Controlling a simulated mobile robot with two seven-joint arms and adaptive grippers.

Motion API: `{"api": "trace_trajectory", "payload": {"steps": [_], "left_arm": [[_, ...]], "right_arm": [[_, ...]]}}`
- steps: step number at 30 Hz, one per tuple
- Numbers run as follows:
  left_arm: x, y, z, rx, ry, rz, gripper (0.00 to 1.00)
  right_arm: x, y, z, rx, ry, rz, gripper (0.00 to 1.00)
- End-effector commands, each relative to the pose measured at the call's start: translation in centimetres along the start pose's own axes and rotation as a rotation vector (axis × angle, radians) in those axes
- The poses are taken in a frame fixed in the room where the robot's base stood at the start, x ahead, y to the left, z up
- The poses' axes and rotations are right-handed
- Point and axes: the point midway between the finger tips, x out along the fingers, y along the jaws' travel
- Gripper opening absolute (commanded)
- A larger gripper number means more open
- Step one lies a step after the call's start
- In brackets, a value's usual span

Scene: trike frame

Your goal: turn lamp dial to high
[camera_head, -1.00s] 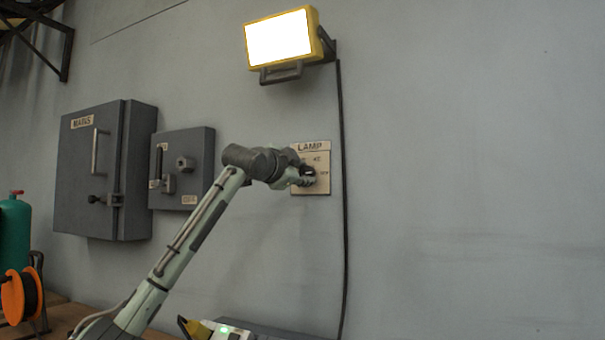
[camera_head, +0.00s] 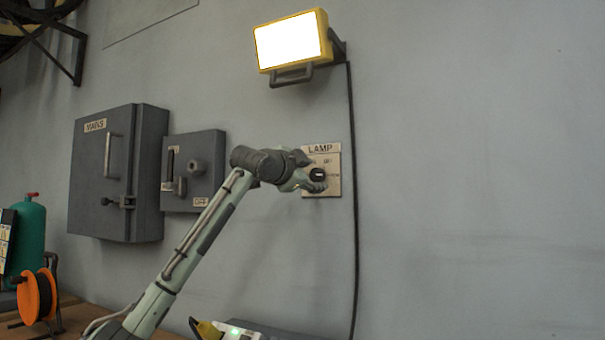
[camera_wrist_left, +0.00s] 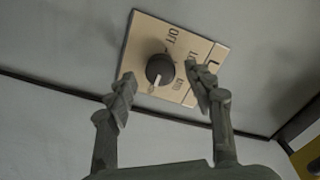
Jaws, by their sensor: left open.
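The lamp dial (camera_head: 318,175) is a dark round knob on a beige plate labelled LAMP (camera_head: 334,160). In the left wrist view the dial (camera_wrist_left: 159,69) shows whole, with its white pointer aimed at the bottom of that picture, slightly left, away from the OFF mark. The label at the pointer's tip is not readable. My left gripper (camera_head: 311,172) is open just left of the dial in the head view. In the wrist view its fingers (camera_wrist_left: 160,84) are apart, and the dial shows between and beyond them. The lamp (camera_head: 293,42) above is lit. My right gripper is out of view.
A grey MAINS box (camera_head: 104,175) and a smaller grey switch box (camera_head: 193,170) are on the wall left of the plate. A black cable (camera_head: 353,220) runs down just right of the plate. A green bottle (camera_head: 27,235) and orange reel (camera_head: 37,297) stand lower left. The right wall is bare.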

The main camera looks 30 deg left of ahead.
Motion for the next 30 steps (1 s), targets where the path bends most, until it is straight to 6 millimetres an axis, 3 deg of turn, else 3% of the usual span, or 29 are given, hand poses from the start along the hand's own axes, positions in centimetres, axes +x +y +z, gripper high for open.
{"api": "trace_trajectory", "payload": {"steps": [9,15,21,30], "left_arm": [[-6.5,0.0,0.1,0.005,0.0,-0.002,0.53],[-9.8,0.0,0.0,0.004,0.0,-0.001,0.53],[-11.0,0.0,0.0,0.001,0.0,-0.001,0.53],[-11.0,0.0,0.0,0.001,0.0,0.0,0.53]], "right_arm": [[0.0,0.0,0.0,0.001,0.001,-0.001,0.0],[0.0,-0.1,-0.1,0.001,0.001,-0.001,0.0],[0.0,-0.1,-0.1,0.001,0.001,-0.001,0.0],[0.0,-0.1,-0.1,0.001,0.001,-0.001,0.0]]}}
